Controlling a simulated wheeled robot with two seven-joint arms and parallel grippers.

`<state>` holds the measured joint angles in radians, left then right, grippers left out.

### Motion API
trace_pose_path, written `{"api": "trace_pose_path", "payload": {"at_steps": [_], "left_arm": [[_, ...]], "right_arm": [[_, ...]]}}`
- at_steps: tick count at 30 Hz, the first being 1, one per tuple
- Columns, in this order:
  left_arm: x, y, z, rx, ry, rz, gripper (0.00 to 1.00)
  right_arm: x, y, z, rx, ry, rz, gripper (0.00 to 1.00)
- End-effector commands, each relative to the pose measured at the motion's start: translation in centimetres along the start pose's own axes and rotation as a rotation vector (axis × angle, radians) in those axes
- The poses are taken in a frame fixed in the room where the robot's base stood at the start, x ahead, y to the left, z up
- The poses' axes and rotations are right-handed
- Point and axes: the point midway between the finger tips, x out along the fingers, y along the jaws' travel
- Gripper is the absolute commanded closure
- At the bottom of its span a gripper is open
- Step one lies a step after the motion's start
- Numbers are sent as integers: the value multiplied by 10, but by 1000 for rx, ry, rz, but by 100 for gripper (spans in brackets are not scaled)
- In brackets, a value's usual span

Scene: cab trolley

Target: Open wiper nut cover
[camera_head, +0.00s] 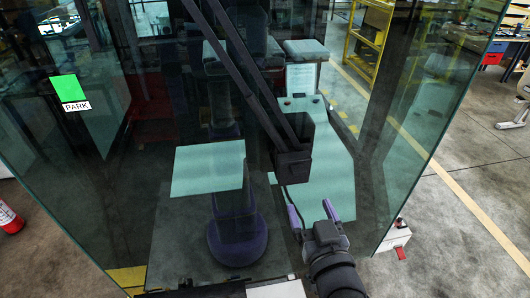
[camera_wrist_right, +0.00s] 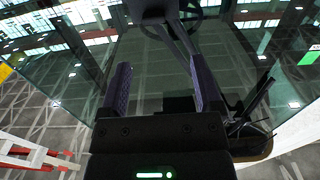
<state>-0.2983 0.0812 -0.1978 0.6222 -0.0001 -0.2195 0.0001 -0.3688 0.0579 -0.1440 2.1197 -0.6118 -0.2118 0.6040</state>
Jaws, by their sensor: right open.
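The wiper nut cover (camera_head: 292,162) is a dark block at the lower end of two dark wiper arms (camera_head: 248,72) in front of the cab glass. My right gripper (camera_head: 309,207) is open, with purple finger pads, just below the cover and apart from it in the head view. In the right wrist view, the fingers stand wide apart with nothing between their pads. A dark block, seemingly the cover (camera_wrist_right: 152,10), shows at the top there, beyond the fingertips. Whether the cover is open or closed I cannot tell. My left gripper is not in view.
The cab glass (camera_head: 450,85) surrounds the seat and console inside. A green PARK sign (camera_head: 66,88) is at the left. A red extinguisher (camera_head: 9,217) stands at the left edge. A yellow rack (camera_head: 372,28) is behind. Open floor lies at the right.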

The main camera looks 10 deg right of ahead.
Motion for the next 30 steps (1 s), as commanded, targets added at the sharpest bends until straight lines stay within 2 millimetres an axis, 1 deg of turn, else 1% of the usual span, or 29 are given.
{"api": "trace_pose_path", "payload": {"at_steps": [2, 9, 12, 16, 23, 24, 26, 27, 29, 30], "left_arm": [[-3, 3, 0, -1, -1, 5, 41], [-12, 6, 2, 1, -6, 11, 41], [-13, 5, 1, 2, -5, 9, 41], [-13, 3, 1, 3, -5, 5, 41], [-13, 2, 1, 2, -5, 4, 41], [-13, 2, 1, 2, -5, 4, 41], [-13, 2, 1, 1, -5, 3, 41], [-13, 2, 1, 1, -5, 3, 41], [-13, 1, 1, 1, -5, 2, 41], [-13, 1, 1, 1, -4, 2, 41]], "right_arm": [[11, 0, -2, -1, 4, 0, 18], [69, 0, -1, -2, 2, 0, 18], [85, 0, 1, 0, 1, 1, 18], [95, 0, 1, -1, 0, 0, 18], [97, 0, 2, -1, -1, 0, 18], [97, 0, 2, -1, -1, 0, 20], [97, 0, 2, -1, -1, 0, 32], [97, 0, 2, -1, -1, 0, 41], [97, 0, 2, -1, -1, 0, 54], [97, 0, 2, -1, -1, 0, 62]]}}
